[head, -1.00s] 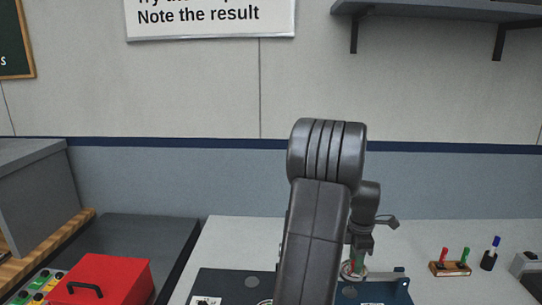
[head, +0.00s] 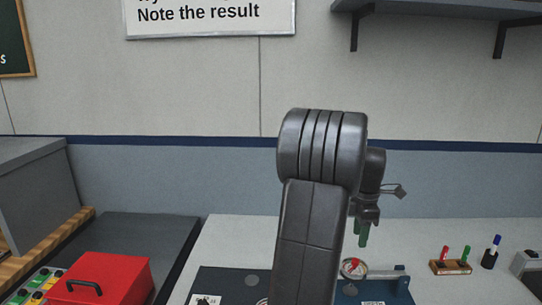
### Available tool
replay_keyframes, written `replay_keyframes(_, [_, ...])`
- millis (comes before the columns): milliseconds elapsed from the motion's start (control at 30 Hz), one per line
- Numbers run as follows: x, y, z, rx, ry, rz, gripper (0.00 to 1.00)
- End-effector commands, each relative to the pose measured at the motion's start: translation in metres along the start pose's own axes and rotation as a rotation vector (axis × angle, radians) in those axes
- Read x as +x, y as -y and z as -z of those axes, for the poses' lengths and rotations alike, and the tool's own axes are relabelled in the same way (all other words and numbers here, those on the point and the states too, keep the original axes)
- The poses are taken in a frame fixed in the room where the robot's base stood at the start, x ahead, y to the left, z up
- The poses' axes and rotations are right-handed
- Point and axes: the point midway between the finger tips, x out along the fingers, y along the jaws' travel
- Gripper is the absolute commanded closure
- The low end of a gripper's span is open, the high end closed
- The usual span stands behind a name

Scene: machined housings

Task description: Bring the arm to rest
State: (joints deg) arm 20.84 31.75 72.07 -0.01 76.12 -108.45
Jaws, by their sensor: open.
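My gripper (head: 363,236) hangs below the bent wrist of my arm, right of the picture's middle. Green shows at its lower end, most likely its fingertips; the gap between them is too small to make out. It is above and apart from a round metal part (head: 354,269) with red in it, on a dark blue fixture (head: 388,290) on the light bench. My large dark arm link stands in front and hides part of the bench and fixture.
A wooden block (head: 450,268) holds a red and a green upright piece. A dark cup (head: 489,259) with a blue-topped pen stands beside it. A red box (head: 110,276) with a black handle is at the lower left. A shelf (head: 440,8) juts from the wall at upper right.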

Motion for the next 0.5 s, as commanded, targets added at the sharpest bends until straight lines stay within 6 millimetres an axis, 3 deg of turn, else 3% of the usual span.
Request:
replay_keyframes(267, [-0.055, 0.0, 0.0, 0.0, 0.001, -0.003, 0.58])
replay_keyframes(300, [-0.04, 0.001, 0.0, 0.0, -0.002, 0.006, 0.58])
replay_keyframes(500, [0.001, 0.001, 0.0, 0.0, -0.002, 0.005, 0.58])
